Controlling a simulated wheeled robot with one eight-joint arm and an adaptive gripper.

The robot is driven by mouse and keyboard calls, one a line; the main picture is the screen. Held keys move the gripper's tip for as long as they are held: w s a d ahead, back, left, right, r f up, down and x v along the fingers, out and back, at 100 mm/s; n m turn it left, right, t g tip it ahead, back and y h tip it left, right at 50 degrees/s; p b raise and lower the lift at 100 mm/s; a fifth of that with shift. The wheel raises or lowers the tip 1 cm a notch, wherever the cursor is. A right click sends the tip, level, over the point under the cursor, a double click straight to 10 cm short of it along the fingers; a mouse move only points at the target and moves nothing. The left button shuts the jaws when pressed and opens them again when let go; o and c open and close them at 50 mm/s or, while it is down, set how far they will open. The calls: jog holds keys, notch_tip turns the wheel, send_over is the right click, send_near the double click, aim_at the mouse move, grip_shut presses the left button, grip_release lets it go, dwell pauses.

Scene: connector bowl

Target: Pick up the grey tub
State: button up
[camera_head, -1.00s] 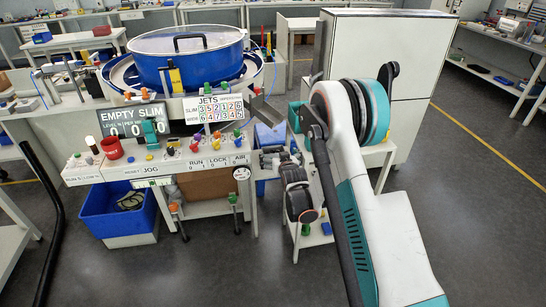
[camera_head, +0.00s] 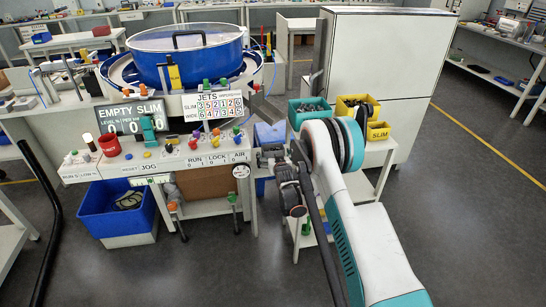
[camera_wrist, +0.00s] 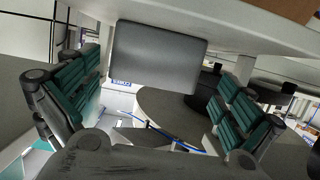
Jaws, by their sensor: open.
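No grey tub can be made out for certain in the head view. In the wrist view a plain grey, flat-faced piece with rounded corners (camera_wrist: 157,58) lies ahead between the fingers; whether it is the tub I cannot tell. My gripper (camera_wrist: 157,85) is open, its teal-padded fingers wide apart with nothing held between them. In the head view my gripper (camera_head: 270,158) is small and partly hidden by my wrist, close to the right end of the machine's control panel.
The feeder machine with its blue bowl (camera_head: 190,65) and control panel (camera_head: 160,170) stands at left. A metal chute (camera_head: 264,108) juts above my gripper. A teal bin (camera_head: 309,112) and yellow bins (camera_head: 378,131) sit on a side stand by a white cabinet (camera_head: 385,70). A blue crate (camera_head: 115,215) is below.

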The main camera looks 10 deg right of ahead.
aim_at(273, 153)
jog(key=x, duration=0.1)
jog(key=b+x, duration=0.1)
jog(key=x, duration=0.1)
jog(key=b+x, duration=0.1)
jog(key=shift+w+d+f, duration=0.2)
jog(key=shift+d, duration=0.05)
jog(key=shift+w, duration=0.3)
jog(key=c, duration=1)
